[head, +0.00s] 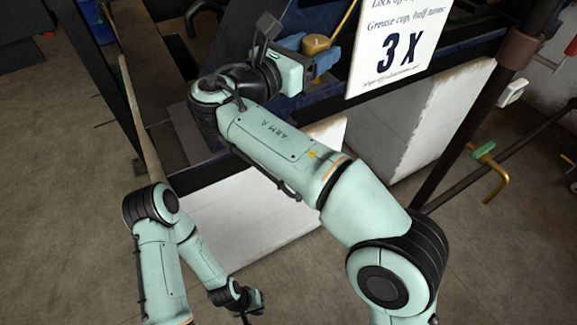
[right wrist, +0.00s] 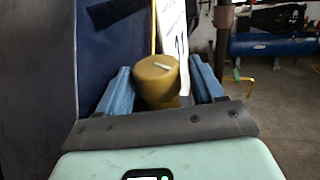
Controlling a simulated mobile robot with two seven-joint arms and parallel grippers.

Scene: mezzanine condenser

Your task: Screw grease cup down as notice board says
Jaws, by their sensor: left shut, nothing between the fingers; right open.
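The grease cup (head: 316,44) is a yellow-brown round cap at the top middle of the head view. In the right wrist view the grease cup (right wrist: 156,82) has a pale mark across its top. My right gripper (head: 312,58) is open, with one blue finger on each side of the cup; I cannot tell whether they touch it. The notice board (head: 398,52) is white and reads "Grease cup, half turns: 3 X"; its top is cut off. My left gripper (head: 250,303) is shut and empty, low near the floor, away from the cup.
A dark blue machine frame (head: 345,68) stands around the cup. White panels (head: 418,122) are below the notice. Open floor (head: 500,270) lies at the lower right.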

